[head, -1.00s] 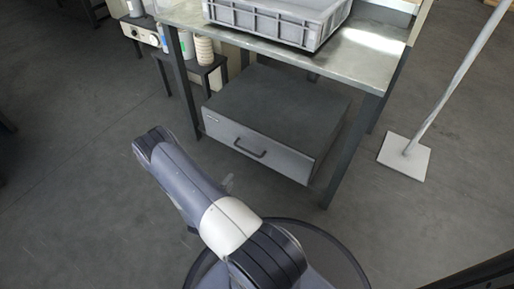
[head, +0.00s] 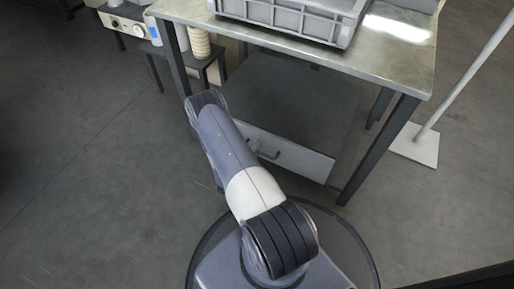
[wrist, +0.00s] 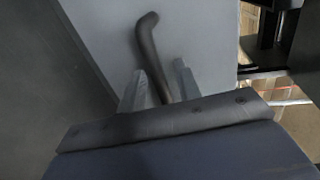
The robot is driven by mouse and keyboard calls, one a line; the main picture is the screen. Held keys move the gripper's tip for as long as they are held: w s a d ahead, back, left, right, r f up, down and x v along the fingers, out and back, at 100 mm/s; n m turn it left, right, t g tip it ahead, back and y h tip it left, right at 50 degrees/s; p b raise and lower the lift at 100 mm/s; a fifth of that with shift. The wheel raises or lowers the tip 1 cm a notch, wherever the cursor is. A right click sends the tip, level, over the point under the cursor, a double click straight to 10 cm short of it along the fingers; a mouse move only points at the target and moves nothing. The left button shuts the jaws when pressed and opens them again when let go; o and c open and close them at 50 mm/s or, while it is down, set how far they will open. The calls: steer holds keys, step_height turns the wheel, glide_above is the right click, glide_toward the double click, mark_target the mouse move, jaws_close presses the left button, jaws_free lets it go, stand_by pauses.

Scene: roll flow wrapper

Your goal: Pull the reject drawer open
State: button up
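The reject drawer is a grey box under the metal table, and its light front panel (head: 305,160) shows in the head view. It looks shut. My arm covers the left part of the panel. The dark bar handle (head: 268,154) shows just right of my arm. In the wrist view the handle (wrist: 150,50) runs between the two fingers of my gripper (wrist: 159,84), against the grey drawer front (wrist: 200,35). The fingers are apart, one on each side of the bar, with a gap visible. In the head view my gripper is hidden behind my arm.
A grey crate (head: 290,20) stands on the metal table (head: 390,62) above the drawer. A table leg (head: 378,150) stands right of the drawer, and a pole on a white base (head: 415,146) beyond it. A small stand with containers (head: 200,43) is at back left.

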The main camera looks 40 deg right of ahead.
steer(key=shift+d, duration=0.15)
steer(key=shift+c, duration=0.2)
jaws_close()
stand_by(0.3)
